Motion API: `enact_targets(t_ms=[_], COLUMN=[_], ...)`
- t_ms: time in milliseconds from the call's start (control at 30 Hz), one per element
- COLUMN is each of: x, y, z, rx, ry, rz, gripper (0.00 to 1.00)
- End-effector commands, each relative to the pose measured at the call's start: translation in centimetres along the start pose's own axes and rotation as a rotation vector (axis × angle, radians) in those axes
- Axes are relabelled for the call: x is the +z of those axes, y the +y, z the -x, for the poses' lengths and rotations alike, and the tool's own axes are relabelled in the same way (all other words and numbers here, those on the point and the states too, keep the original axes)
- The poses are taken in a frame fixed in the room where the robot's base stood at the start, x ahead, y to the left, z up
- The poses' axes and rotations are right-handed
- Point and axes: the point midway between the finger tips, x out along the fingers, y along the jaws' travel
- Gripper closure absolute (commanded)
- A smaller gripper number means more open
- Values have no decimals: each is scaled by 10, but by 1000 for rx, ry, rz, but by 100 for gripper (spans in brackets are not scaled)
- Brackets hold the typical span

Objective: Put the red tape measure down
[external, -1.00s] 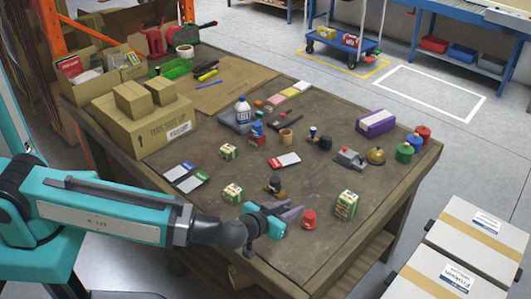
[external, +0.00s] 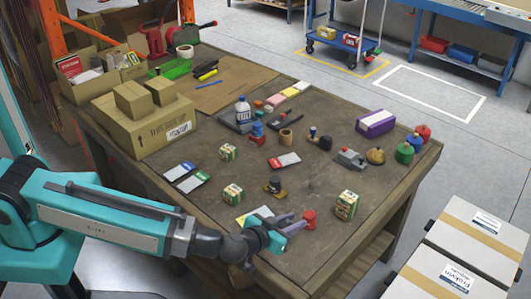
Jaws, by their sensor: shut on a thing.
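The red tape measure (external: 309,216) shows as a small red shape at the tips of my gripper, near the front right of the brown table (external: 330,258). My gripper (external: 306,218) is shut on it, with its grey fingers reaching in from the left. The fingers hide part of it. I cannot tell whether its underside touches the tabletop or is slightly above it.
A green-and-white box (external: 347,205) stands to the right of my gripper. A yellow-edged card (external: 255,215) lies behind my gripper, and a dark item on a yellow base (external: 275,187) sits farther back. The front right table surface is bare.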

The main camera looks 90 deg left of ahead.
Motion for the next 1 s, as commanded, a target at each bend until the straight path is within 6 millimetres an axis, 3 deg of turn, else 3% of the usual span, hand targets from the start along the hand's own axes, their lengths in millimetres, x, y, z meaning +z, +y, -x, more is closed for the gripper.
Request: enact_targets(t_ms=[133,567,1000], x=[9,12,45], y=[0,0,0], z=[-4,-6,-19], rx=[0,0,1], ry=[0,0,0], rz=[-1,0,-1], gripper=[100,100,100])
